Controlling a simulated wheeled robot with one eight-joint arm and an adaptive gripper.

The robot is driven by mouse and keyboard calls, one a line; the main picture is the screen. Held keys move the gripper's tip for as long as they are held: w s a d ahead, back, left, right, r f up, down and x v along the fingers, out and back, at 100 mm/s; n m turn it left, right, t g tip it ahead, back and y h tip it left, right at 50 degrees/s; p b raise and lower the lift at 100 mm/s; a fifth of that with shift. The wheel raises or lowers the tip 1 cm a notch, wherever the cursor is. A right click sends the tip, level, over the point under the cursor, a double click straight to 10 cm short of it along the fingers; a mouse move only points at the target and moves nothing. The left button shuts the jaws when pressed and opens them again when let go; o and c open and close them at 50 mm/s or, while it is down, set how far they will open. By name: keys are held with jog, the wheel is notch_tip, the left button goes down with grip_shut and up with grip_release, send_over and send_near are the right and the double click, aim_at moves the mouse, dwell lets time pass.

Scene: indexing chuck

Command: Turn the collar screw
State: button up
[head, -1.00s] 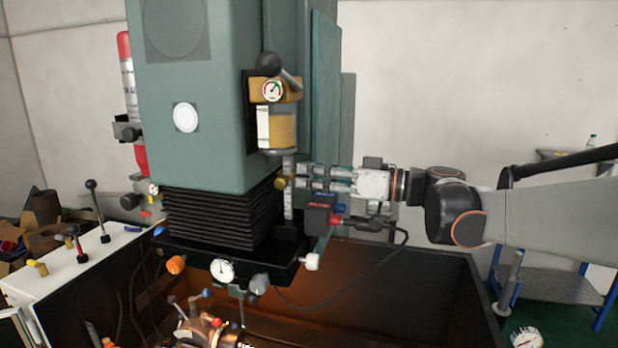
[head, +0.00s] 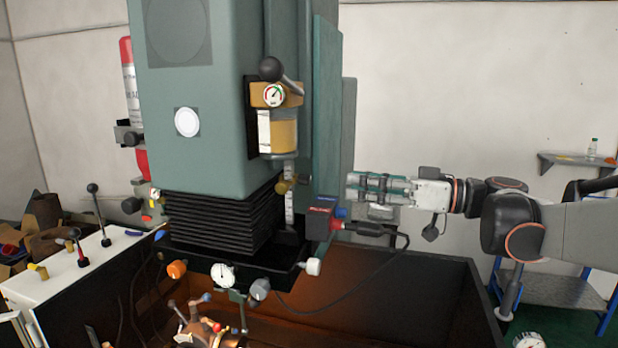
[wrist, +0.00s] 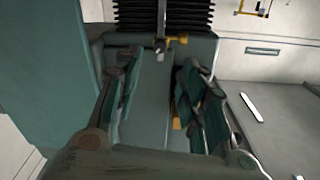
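The collar screw seems to be the small brass fitting (head: 286,187) on the upright scale rod, below the amber oil cup on the green machine head. In the wrist view a brass fitting (wrist: 178,41) shows beyond my fingers, at the upper middle. My gripper (head: 350,188) is to the right of the screw, with a clear gap between them. In the wrist view my gripper (wrist: 158,70) has its two teal-padded fingers spread apart and nothing between them. How far the screw is turned I cannot tell.
A red and blue box (head: 322,222) with a black cable sits just below and left of my gripper. The scale rod (head: 290,205) stands beside black bellows (head: 220,215). A dark open tray (head: 440,290) lies below.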

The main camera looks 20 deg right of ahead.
aim_at(304, 179)
jog(key=shift+v, duration=1)
jog(key=w+a+m+p, duration=0.1)
jog(key=w+a+m, duration=0.1)
jog(key=m, duration=0.6)
jog(key=w+a+m+g+p, duration=0.1)
jog(key=a+m, duration=0.3)
jog(key=m, duration=0.4)
jog(key=w+a+m+p, duration=0.3)
jog(key=w+m, duration=0.1)
jog(key=m, duration=0.4)
jog(key=shift+a+y, duration=0.1)
jog(key=shift+y, duration=0.3)
grip_shut()
